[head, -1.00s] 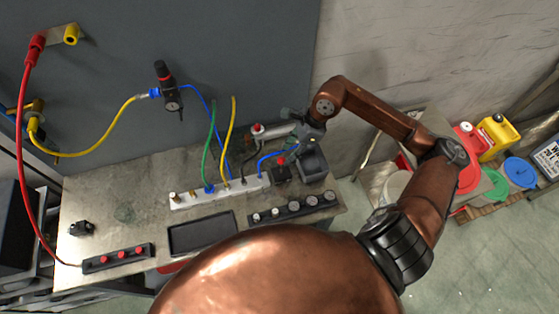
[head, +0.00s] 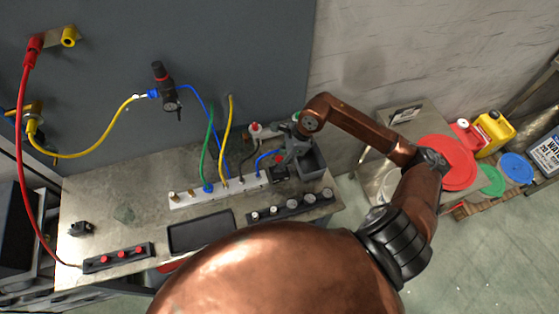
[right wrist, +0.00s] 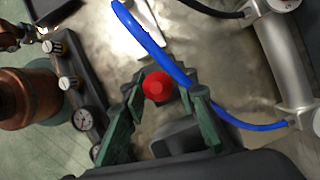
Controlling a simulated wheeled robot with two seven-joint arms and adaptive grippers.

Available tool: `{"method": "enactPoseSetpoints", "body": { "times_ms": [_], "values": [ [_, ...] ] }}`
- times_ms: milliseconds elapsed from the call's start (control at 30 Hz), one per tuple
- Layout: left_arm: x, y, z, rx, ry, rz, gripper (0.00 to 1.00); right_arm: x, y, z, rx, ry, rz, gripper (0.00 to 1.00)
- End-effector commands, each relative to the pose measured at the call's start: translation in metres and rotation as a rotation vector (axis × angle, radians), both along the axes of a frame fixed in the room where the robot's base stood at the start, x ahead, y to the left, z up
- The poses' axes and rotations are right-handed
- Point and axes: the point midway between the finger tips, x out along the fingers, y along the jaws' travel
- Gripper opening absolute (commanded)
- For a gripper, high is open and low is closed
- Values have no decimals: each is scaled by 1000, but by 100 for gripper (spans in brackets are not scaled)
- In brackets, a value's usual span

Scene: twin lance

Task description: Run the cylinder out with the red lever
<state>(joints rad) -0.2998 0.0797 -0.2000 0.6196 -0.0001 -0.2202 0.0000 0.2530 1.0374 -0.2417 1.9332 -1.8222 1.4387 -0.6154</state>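The red lever (head: 279,158) shows as a small red knob on a dark valve block (head: 281,173) at the right of the bench. In the right wrist view the round red knob (right wrist: 157,86) sits between the fingertips. My right gripper (right wrist: 163,98) is open, with a green finger on each side of the knob; I cannot tell whether either touches it. In the head view this gripper (head: 281,153) partly covers the lever. The silver cylinder (right wrist: 285,62) lies at the upper right of the wrist view. My left gripper is not in view.
A blue hose (right wrist: 150,40) passes close beside the fingers. A white manifold (head: 215,190) with several hoses and a gauge panel (head: 290,207) are nearby. A dark open bin (head: 312,160) stands just right of the valve. An empty dark tray (head: 200,232) lies front centre.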

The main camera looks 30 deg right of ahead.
Motion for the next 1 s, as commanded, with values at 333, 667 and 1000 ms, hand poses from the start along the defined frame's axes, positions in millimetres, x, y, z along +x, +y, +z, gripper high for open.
{"method": "enactPoseSetpoints", "body": {
  "times_ms": [333,667,1000],
  "values": [
    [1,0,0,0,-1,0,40,0,0,0,1,0,0,2],
    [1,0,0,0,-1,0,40,0,0,0,1,0,0,0],
    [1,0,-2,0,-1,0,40,2,7,1,-50,10,7,0]
  ]
}}
